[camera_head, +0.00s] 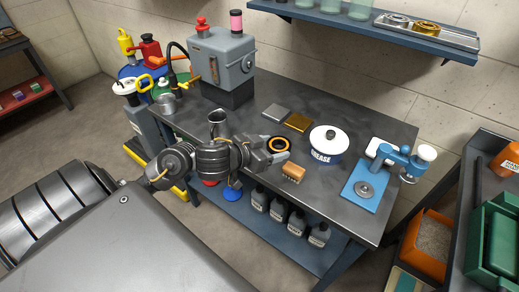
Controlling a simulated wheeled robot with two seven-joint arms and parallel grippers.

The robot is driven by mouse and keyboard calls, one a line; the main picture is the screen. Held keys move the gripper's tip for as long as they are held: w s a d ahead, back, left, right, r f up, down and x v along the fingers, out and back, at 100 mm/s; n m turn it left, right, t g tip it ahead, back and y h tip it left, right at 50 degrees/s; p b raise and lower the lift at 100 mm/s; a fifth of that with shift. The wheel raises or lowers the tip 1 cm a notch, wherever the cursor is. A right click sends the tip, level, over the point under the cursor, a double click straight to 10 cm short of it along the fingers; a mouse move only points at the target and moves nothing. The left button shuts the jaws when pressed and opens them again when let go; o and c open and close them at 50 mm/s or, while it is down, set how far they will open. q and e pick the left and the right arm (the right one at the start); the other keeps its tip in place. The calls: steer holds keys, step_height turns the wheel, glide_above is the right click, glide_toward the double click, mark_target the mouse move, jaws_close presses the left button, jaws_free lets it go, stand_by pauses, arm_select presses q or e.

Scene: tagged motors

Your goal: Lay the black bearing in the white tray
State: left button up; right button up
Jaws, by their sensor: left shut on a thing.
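The black bearing (278,145), a black ring with an orange inner band, is at the fingers of my left gripper (279,151). The gripper is shut on it, over the dark metal bench, and the fingers hide part of its near side. I cannot tell the gap between bearing and bench top. I cannot make out a white tray for certain. A white flat piece (376,151) shows at the back right, partly hidden by the blue press. My right gripper is not in view.
On the bench (338,205), a white grease tub (328,153) stands right of the gripper, with a wooden brush (293,172) in front. Silver (276,112) and gold (297,122) plates lie behind. A blue press (367,186) stands at right and a grey machine (222,65) at left.

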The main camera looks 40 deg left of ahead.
arm_select(q)
steer(key=w+a+f, duration=0.1)
steer(key=a+f, duration=0.1)
steer(key=w+a+f+b, duration=0.1)
steer(key=a+f, duration=0.1)
steer(key=w+a+f, duration=0.1)
steer(key=a+f, duration=0.1)
steer(key=shift+w+b, duration=0.35)
steer(key=shift+b, duration=0.05)
steer(key=shift+w+a+f, duration=0.1)
steer(key=shift+a+f, duration=0.15)
steer(key=shift+f, duration=0.1)
steer(key=shift+w+a+f, duration=0.1)
steer(key=shift+a+f, duration=0.05)
steer(key=shift+f, duration=1.6)
steer(key=shift+f+b, duration=0.1)
steer(key=shift+b, duration=0.2)
steer(key=o, duration=1.1)
steer(key=shift+f, duration=0.1)
steer(key=shift+o, duration=0.8)
